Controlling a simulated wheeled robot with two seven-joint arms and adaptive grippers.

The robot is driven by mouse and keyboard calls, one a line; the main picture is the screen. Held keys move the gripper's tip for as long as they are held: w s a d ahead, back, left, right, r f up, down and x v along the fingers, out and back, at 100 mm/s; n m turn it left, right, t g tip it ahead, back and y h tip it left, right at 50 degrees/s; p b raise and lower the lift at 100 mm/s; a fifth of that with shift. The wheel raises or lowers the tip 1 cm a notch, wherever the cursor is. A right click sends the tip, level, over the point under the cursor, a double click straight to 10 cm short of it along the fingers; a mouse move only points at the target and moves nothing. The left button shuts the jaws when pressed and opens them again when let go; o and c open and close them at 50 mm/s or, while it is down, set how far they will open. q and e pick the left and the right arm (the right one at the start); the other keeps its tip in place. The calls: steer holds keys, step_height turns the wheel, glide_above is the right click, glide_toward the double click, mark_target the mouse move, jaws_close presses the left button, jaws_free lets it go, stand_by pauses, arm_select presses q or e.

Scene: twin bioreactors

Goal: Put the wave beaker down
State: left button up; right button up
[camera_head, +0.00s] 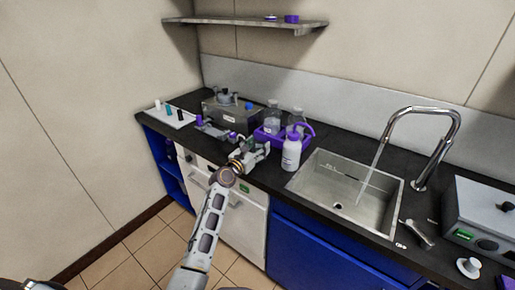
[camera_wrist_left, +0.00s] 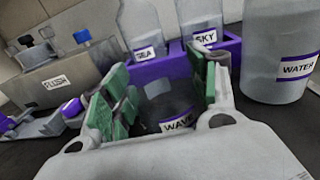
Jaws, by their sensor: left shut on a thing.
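The wave beaker (camera_wrist_left: 168,102), a clear grey vessel with a "WAVE" label, sits between the green-padded fingers of my left gripper (camera_wrist_left: 163,85) in the left wrist view. The gripper is shut on it. In the head view my left gripper (camera_head: 250,154) is over the counter's front part, left of the white water bottle; the beaker is hard to make out there. I cannot tell whether its base touches the counter. My right gripper is not in view.
A purple rack (camera_wrist_left: 158,68) behind the beaker holds the SEA bottle (camera_wrist_left: 141,28) and SKY bottle (camera_wrist_left: 203,20). The water bottle (camera_head: 291,154) stands close on the right, before the sink (camera_head: 335,185). A grey "FLUSH" device (camera_wrist_left: 60,80) stands at left. Black counter (camera_head: 350,143) shows behind the sink.

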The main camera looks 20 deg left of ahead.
mark_target(253, 150)
arm_select(q)
steer(key=shift+f, duration=0.1)
steer(key=o, duration=1.1)
steer(key=shift+c, duration=0.2)
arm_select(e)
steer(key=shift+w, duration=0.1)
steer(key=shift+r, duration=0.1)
arm_select(q)
steer(key=shift+v, duration=2.55)
steer(key=shift+p+v, duration=0.4)
steer(key=shift+v, duration=1.1)
steer(key=v, duration=0.4)
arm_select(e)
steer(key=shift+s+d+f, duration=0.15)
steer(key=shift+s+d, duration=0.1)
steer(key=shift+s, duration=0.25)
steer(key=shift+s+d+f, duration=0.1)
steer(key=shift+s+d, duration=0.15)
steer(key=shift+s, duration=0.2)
